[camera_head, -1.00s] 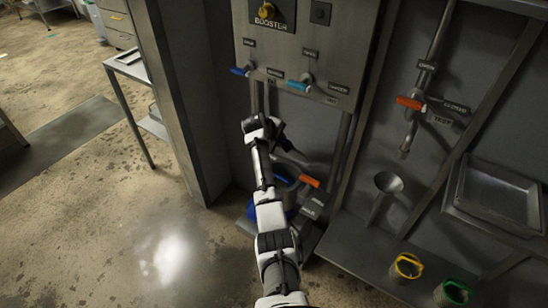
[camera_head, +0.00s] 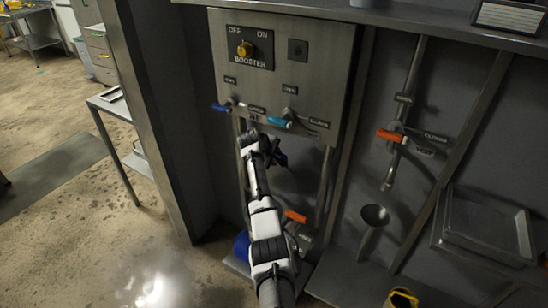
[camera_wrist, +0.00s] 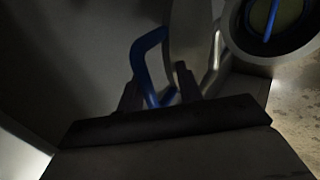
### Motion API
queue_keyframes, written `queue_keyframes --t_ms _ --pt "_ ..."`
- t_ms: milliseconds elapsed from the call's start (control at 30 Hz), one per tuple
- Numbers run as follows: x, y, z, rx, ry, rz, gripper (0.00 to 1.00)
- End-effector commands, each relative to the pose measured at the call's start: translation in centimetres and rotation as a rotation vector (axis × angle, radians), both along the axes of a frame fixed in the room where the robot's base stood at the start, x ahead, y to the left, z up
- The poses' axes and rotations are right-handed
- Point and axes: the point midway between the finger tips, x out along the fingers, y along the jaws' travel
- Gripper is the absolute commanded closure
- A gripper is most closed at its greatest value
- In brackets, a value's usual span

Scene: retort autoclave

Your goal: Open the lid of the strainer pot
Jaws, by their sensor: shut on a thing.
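My gripper (camera_wrist: 160,92) is shut on a bent blue handle (camera_wrist: 148,44), which shows between its two fingers in the wrist view. A pale round plate, likely the lid (camera_wrist: 188,34), stands on edge just beyond the fingers. To its right is the round open mouth of a metal pot (camera_wrist: 236,42), with a blue bar inside. In the head view my gripper (camera_head: 276,156) is in front of the wall panel, its fingers dark and hard to make out. A blue object (camera_head: 242,245) shows low down, partly behind my arm; I cannot tell which part it is.
A panel with a booster switch (camera_head: 245,49), a dark blue valve handle (camera_head: 222,107) and a light blue one (camera_head: 280,123) is close above my gripper. An orange handle (camera_head: 295,216) is to the arm's right.

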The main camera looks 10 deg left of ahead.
Motion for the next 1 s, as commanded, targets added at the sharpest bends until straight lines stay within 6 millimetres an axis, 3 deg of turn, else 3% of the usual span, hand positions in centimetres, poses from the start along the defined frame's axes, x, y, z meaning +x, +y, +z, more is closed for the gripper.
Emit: queue_keyframes --t_ms 200,233,733,1000 --pt "-0.1 -0.2 -0.7 -0.002 0.008 -0.002 1.0" --pt "-0.2 -0.2 -0.8 -0.002 0.008 -0.002 0.66" --pt "-0.4 0.0 -0.3 -0.002 0.008 -0.001 0.66" --pt "-2.5 0.9 2.5 0.0 0.002 0.001 0.66"
